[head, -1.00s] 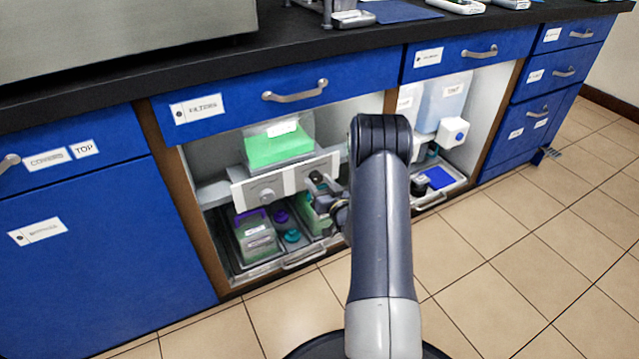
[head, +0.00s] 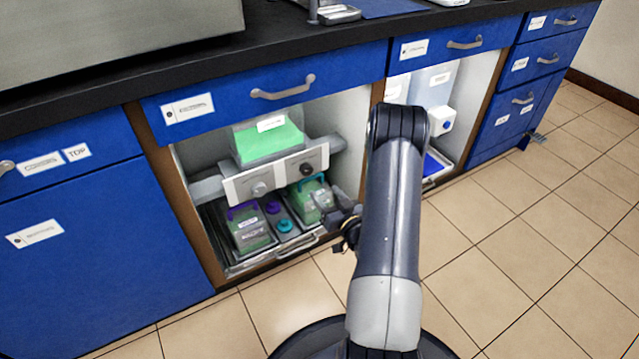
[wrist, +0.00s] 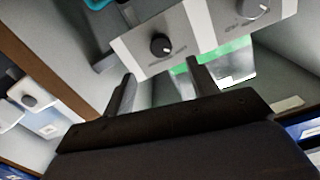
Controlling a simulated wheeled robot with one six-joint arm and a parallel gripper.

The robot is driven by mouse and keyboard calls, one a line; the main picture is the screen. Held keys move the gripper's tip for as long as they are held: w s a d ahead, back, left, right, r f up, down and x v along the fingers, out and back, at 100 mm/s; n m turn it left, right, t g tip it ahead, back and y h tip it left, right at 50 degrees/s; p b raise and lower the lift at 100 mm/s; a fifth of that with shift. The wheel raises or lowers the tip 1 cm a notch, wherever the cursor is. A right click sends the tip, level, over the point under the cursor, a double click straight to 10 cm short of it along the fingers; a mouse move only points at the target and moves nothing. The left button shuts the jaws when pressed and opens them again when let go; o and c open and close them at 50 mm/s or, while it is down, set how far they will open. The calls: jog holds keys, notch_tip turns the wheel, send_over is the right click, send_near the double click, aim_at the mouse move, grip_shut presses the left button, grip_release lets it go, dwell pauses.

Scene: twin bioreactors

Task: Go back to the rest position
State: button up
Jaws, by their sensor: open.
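My gripper (head: 345,222) is in front of the open cabinet bay, partly hidden behind my own arm in the head view. In the wrist view its two fingers (wrist: 158,88) are apart with nothing between them. Beyond them is a white control panel (wrist: 200,35) with a black knob and a pale knob. The same panel (head: 280,176) shows in the head view, on the shelf front left of my gripper. The gripper looks apart from the panel.
A green-filled clear container (head: 268,140) sits above the panel. Below it, a tray (head: 275,255) holds green boxes with purple and teal parts. Blue drawers (head: 270,90) and a dark countertop (head: 300,40) are overhead. The tiled floor (head: 530,230) at the right is clear.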

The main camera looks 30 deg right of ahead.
aim_at(308, 173)
jog(key=shift+s, duration=0.4)
jog(key=w+b, duration=0.1)
jog(key=w, duration=0.2)
jog(key=w+b, duration=0.1)
jog(key=w, duration=0.3)
jog(key=w+b, duration=0.1)
jog(key=w, duration=0.2)
jog(key=shift+w+a, duration=0.25)
jog(key=shift+w, duration=0.2)
jog(key=shift+m, duration=0.3)
